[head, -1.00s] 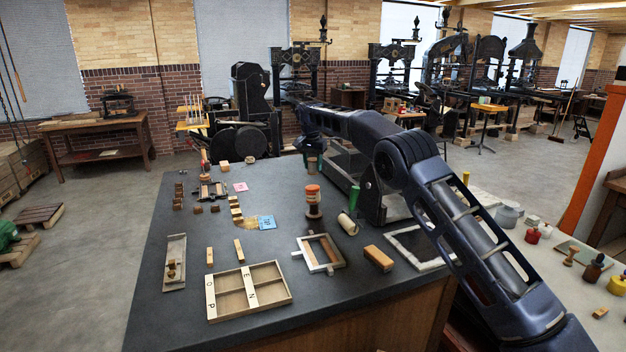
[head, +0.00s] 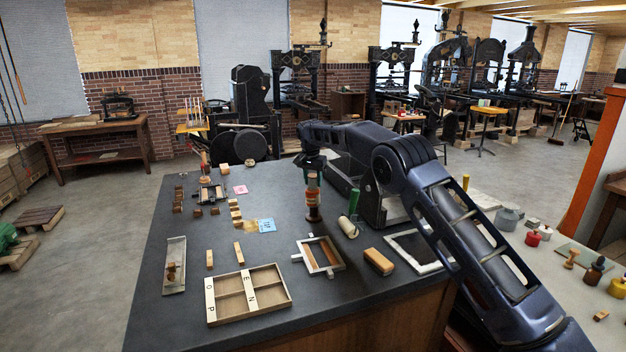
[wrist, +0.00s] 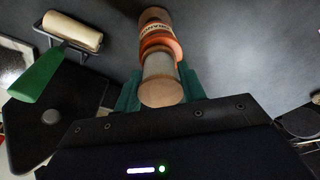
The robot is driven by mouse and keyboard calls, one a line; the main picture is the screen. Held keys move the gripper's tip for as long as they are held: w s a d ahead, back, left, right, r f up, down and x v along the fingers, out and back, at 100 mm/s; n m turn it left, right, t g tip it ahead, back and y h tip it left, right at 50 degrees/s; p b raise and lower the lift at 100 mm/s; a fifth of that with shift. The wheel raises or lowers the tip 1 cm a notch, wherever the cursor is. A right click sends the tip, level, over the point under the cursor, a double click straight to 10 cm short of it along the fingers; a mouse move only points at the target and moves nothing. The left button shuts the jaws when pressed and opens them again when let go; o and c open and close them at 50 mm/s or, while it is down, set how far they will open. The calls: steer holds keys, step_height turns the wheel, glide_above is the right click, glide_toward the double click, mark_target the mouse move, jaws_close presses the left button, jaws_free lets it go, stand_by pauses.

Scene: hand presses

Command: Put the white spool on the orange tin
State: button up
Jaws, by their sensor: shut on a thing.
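The white spool (wrist: 161,84), a pale beige cylinder in this light, is between the green fingers of my gripper (wrist: 160,92) in the wrist view. My gripper is shut on it. The orange tin (head: 313,192), with a pale lettered band, stands upright directly under my gripper (head: 313,170) in the head view. The tin also shows just beyond the spool in the wrist view (wrist: 158,38). The spool's lower end lines up with the tin and looks very close to it. I cannot tell whether they touch. In the head view the spool is mostly hidden by the fingers.
The tin stands on a brown round piece (head: 313,214) on the dark table. A roller with a green handle (head: 348,227) lies close to the right. A frame (head: 320,256), an orange-brown block (head: 379,261) and a divided tray (head: 247,294) are nearer the front.

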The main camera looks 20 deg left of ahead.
mark_target(311, 177)
steer(key=shift+f, duration=0.15)
steer(key=o, duration=1)
steer(key=shift+c, duration=0.2)
step_height(311, 177, up, 13)
steer(key=s, duration=0.1)
steer(key=shift+s, duration=0.4)
